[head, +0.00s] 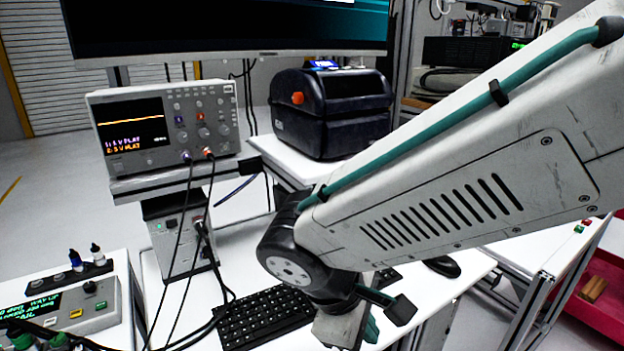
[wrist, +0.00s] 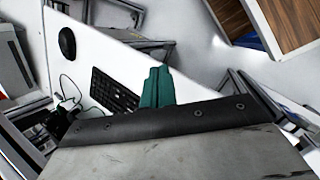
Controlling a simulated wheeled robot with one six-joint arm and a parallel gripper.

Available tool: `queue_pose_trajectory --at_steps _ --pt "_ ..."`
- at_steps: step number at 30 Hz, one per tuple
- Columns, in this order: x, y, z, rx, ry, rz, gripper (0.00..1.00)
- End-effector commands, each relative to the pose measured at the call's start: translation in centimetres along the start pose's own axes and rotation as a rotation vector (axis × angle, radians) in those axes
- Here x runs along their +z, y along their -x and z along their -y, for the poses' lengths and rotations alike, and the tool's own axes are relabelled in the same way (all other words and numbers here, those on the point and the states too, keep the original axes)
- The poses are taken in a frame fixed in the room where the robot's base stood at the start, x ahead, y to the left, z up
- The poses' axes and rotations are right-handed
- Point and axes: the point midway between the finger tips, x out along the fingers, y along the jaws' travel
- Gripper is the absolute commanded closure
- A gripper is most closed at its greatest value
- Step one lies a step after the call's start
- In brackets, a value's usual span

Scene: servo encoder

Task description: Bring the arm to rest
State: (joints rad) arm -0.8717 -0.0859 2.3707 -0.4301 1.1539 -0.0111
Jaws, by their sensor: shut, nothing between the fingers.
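My arm reaches in from the right in the head view and bends down at a dark joint. My gripper (wrist: 157,88) shows green fingers in the wrist view, shut together with nothing between them. In the head view only a bit of the green gripper (head: 371,328) shows below the wrist, near the bottom edge. It hangs over or near the front of the white desk (head: 448,290). The wrist view shows the desk, a black keyboard (wrist: 113,90) and a black mouse (wrist: 67,42) beyond the fingers. My arm hides part of the desk and keyboard in the head view.
An oscilloscope (head: 165,125) with cables stands on a shelf at left. A black printer-like box (head: 330,112) stands behind the desk under a large monitor (head: 230,25). A device with a green display (head: 65,305) is at lower left. A red cart (head: 600,295) is at right.

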Motion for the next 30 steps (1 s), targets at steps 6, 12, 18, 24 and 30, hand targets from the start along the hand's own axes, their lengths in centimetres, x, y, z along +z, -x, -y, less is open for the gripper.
queue_pose_trajectory --at_steps 6,12,18,24,30 --pt "9.3 -0.1 -1.7 -0.261 -0.431 -0.045 1.0" --pt "15.3 0.2 -1.6 -0.412 -0.778 -0.129 1.0" --pt "19.4 0.4 -2.1 -0.43 -1.027 -0.206 1.0" --pt "21.3 0.3 -2.9 -0.41 -1.124 -0.222 1.0" --pt "21.4 0.3 -3.0 -0.411 -1.129 -0.218 1.0"
